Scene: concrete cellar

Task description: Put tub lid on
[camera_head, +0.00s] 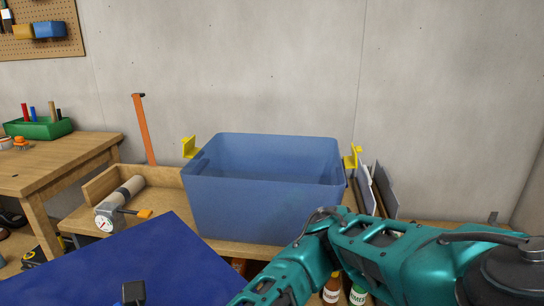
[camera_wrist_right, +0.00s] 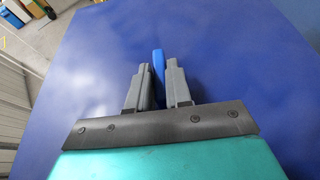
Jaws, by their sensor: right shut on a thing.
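The blue tub (camera_head: 265,205) stands upright with its top open in the head view. A yellow latch (camera_head: 189,148) sticks out at its left end and another yellow latch (camera_head: 351,158) at its right end. The flat dark blue lid (camera_head: 135,265) is in front of and below the tub, at lower left, apart from it. In the right wrist view the lid (camera_wrist_right: 235,65) fills most of the picture. My right gripper (camera_wrist_right: 157,70) is shut on the lid's upright blue grip (camera_wrist_right: 158,62). My left gripper is not in view.
The tub stands on a low wooden bench (camera_head: 165,225) against the concrete wall. Left of it lie a grey cylinder with a gauge (camera_head: 110,213) and an orange upright bar (camera_head: 145,130). Grey panels (camera_head: 385,190) lean at its right. Bottles (camera_head: 332,288) stand below.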

